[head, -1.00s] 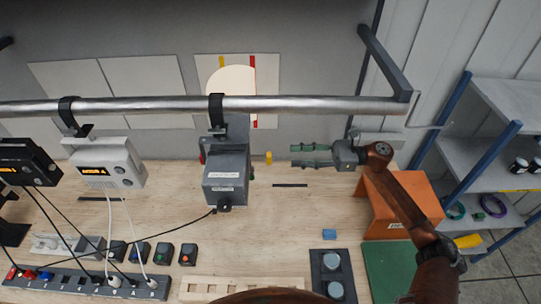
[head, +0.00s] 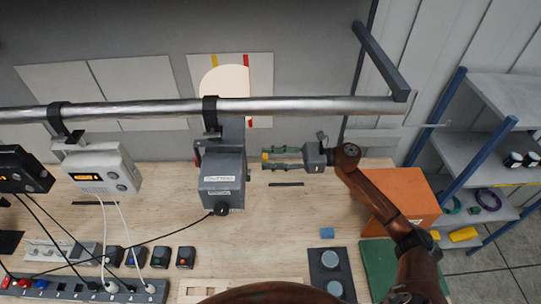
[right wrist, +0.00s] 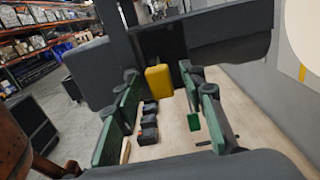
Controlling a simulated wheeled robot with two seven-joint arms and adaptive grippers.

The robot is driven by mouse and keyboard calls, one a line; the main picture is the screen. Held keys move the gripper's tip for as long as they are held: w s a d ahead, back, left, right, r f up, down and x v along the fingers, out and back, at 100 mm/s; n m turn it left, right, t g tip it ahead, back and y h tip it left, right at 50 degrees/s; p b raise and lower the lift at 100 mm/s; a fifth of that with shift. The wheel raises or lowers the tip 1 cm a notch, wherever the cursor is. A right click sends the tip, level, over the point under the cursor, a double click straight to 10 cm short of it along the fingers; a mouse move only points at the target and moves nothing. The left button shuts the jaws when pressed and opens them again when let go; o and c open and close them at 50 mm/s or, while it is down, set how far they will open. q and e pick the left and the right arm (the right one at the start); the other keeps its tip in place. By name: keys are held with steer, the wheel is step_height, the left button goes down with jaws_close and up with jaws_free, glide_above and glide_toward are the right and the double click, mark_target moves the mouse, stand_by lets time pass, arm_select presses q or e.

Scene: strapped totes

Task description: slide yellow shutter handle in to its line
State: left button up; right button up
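The yellow shutter handle (head: 265,156) sticks out on the right side of the grey lamp box (head: 221,183), which hangs from the metal bar. My right gripper (head: 274,158) comes in from the right, its green-padded fingertips at the handle. In the right wrist view the yellow handle (right wrist: 159,80) lies between the open fingers, with a gap on each side. A pale light patch (head: 225,82) falls on a wall panel with a yellow line (head: 217,60) at its top and a red line (head: 247,62) at its right. My left gripper is out of view.
The metal bar (head: 310,106) runs across above the bench. A white lamp box (head: 102,168) hangs to the left. An orange block (head: 401,199) stands right of the lamp, below my right arm. Cables and a power strip (head: 80,287) lie at front left.

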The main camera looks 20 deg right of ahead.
steer(key=shift+a+f, duration=0.1)
steer(key=shift+c, duration=0.5)
jaws_close()
